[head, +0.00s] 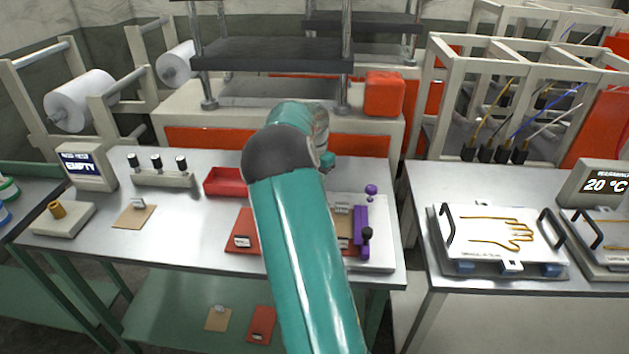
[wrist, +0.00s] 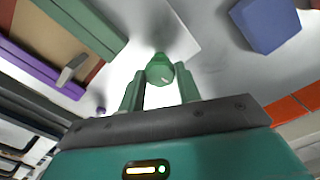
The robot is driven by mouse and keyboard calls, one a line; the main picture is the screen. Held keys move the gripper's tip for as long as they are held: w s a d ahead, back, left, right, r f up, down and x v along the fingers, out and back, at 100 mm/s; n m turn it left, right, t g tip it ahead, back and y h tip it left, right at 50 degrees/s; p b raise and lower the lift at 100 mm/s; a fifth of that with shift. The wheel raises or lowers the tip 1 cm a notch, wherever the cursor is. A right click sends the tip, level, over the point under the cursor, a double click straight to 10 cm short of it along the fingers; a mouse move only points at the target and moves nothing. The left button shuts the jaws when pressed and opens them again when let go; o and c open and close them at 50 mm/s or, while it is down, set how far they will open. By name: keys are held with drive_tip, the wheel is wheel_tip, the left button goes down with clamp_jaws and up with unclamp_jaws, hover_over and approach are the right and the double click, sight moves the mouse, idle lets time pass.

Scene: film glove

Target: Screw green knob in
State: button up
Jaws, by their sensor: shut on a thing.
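The green knob (wrist: 160,68) shows in the wrist view between the two fingers of my gripper (wrist: 159,84), which is shut on it. The knob is over the white plate (wrist: 182,45), close to the plate's edge; its lower end is not clear, so I cannot tell how it sits there. A green bar (wrist: 85,25) lies beside it on the plate. In the head view my teal arm covers the gripper and most of the near part of the white plate (head: 378,262).
A purple bar (head: 360,230) and a purple knob (head: 371,189) are on the plate's right side. A red tray (head: 225,181) and a red board (head: 241,236) are left of my arm. A rack with black-topped pegs (head: 160,179) stands further left.

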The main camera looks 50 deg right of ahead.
drive_tip(key=shift+r+m, duration=0.1)
drive_tip(key=shift+m, duration=0.7)
drive_tip(key=o, duration=1)
wheel_tip(320, 180, up, 14)
drive_tip(key=shift+f, duration=0.1)
